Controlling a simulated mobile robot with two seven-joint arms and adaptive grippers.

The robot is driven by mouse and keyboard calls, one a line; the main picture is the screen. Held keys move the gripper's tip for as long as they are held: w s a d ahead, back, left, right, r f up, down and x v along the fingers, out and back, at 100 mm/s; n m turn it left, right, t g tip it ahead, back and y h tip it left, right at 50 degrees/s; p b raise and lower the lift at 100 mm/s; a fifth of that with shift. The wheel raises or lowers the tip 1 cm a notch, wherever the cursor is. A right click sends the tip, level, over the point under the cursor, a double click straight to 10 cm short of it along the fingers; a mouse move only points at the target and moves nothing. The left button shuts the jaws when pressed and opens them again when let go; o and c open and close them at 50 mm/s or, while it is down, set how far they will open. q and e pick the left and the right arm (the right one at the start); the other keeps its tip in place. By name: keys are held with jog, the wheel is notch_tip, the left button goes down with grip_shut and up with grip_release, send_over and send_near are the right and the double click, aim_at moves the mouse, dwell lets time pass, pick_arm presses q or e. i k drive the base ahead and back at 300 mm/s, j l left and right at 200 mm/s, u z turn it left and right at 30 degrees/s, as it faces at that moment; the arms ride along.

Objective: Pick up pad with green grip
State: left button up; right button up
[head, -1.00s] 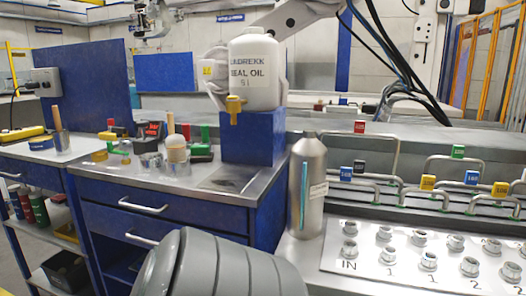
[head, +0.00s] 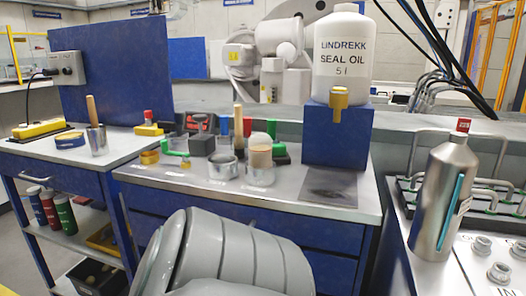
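Several small items stand on the steel top of the blue cabinet. Neither of my grippers is in view; a large grey ribbed part of my own arm fills the bottom middle.
A white seal oil bottle (head: 342,62) stands on a blue box (head: 337,137). A metal bottle (head: 443,198) stands at the right. Clear cups (head: 223,165) stand at the cabinet's front. A side table (head: 40,152) at the left holds a brush in a cup (head: 96,138).

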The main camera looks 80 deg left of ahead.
aim_at(281, 156)
jog(key=k+j, duration=0.75)
jog(key=j, duration=0.1)
